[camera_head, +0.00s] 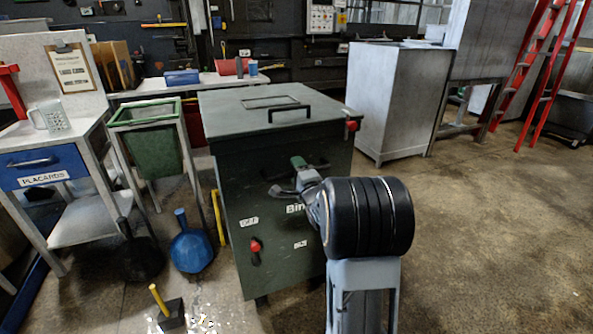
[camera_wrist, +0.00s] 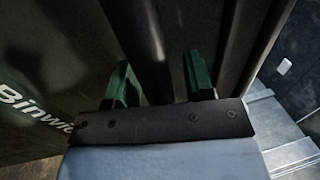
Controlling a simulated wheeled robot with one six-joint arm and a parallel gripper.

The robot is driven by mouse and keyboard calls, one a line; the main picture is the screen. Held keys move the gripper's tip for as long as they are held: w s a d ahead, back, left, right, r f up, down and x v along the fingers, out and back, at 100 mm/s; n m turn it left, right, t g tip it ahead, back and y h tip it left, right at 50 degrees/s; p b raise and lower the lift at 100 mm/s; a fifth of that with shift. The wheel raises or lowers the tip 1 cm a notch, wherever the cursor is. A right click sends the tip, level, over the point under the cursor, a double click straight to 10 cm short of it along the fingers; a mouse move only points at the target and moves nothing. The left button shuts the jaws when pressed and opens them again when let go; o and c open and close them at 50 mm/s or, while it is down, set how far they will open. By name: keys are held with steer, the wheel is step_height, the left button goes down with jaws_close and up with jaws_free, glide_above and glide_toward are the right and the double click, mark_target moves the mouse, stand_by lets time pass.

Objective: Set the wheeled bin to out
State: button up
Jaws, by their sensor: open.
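A dark green box-shaped compactor cabinet (camera_head: 230,190) stands in the middle of the head view. Its lid (camera_head: 225,105) is shut, with a black handle (camera_head: 288,110) on top. White lettering beginning "Bin" is on its front, partly hidden by my arm; lettering also shows on the panel in the wrist view (camera_wrist: 25,70). I cannot make out a separate wheeled bin. My gripper (camera_head: 300,168) is at the upper front of the cabinet. In the wrist view my gripper (camera_wrist: 160,82) has its green fingers apart, with a dark upright bar or edge between or behind them; contact is unclear.
A red knob on a plate (camera_head: 256,246) is low on the front; another red button (camera_head: 351,126) is at the top right corner. The floor at right is clear.

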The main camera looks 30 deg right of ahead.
steer(key=p+v, duration=0.1)
steer(key=v, duration=1.3)
steer(key=shift+p, duration=0.4)
steer(key=shift+w, duration=0.1)
steer(key=a+r+n+g+p, duration=0.3)
steer(key=r+n+g+p, duration=0.1)
steer(key=r+p, duration=0.35)
steer(key=a+r+n+g+p, duration=0.4)
steer(key=r+n+p, duration=0.15)
steer(key=p, duration=0.35)
steer(key=s+a+r+n+g+y+p, duration=0.2)
steer(key=s+a+r+n+g+p, duration=0.6)
steer(key=s+a+r+n+p, duration=0.2)
steer(key=s+a+r+p, duration=0.1)
steer(key=s+r, duration=0.1)
steer(key=s, duration=0.1)
steer(key=shift+s+a+y, duration=0.2)
steer(key=shift+a+y, duration=0.1)
steer(key=shift+y, duration=0.1)
